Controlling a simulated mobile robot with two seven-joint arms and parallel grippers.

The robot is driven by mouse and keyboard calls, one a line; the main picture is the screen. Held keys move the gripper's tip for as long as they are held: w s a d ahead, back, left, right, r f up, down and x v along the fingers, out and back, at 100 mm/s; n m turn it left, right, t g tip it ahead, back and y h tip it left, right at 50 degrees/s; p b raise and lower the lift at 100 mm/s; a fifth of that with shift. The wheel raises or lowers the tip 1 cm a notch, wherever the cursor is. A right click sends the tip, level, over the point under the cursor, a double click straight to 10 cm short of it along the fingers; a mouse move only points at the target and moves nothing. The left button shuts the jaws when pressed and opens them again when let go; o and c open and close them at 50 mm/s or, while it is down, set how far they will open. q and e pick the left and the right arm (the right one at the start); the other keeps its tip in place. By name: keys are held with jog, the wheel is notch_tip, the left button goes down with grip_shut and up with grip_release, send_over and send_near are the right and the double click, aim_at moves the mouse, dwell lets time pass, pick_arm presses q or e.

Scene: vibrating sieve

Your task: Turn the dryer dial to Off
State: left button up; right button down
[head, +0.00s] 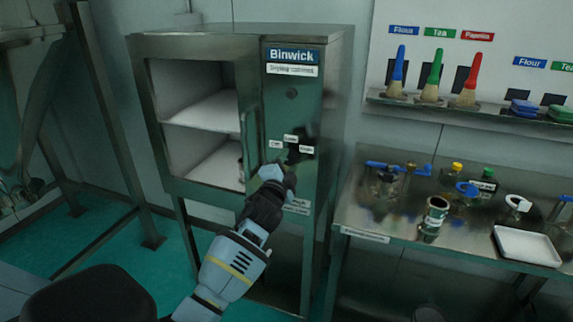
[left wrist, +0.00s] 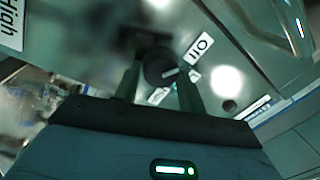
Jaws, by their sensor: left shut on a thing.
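The dryer (head: 313,193), a steel cabinet marked Binwick, stands in the middle of the head view. Its dial shows between my fingers in the left wrist view (left wrist: 158,70); my gripper mostly hides it in the head view. The Off label (left wrist: 199,48) is right of the dial in the wrist view, and the High label (left wrist: 11,22) is far left. The dial's white mark slants roughly toward Off. My left gripper (head: 284,168) is shut on the dial, one finger on each side. My right gripper is out of view.
The cabinet's open compartment (head: 200,113) is left of the control panel. A steel bench (head: 365,215) at the right holds a dark can (head: 434,215), a white tray (head: 527,246) and small tools. Brushes (head: 433,77) stand on a wall shelf above.

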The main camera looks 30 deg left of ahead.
pick_arm(q)
jog(key=shift+n, duration=0.7)
jog(key=o, duration=1)
jog(key=shift+c, duration=0.2)
jog(key=r+v, duration=0.1)
jog(key=v, duration=0.6)
jog(key=shift+s+d+f, duration=0.25)
jog(key=shift+s+f, duration=0.1)
jog(key=shift+f, duration=0.15)
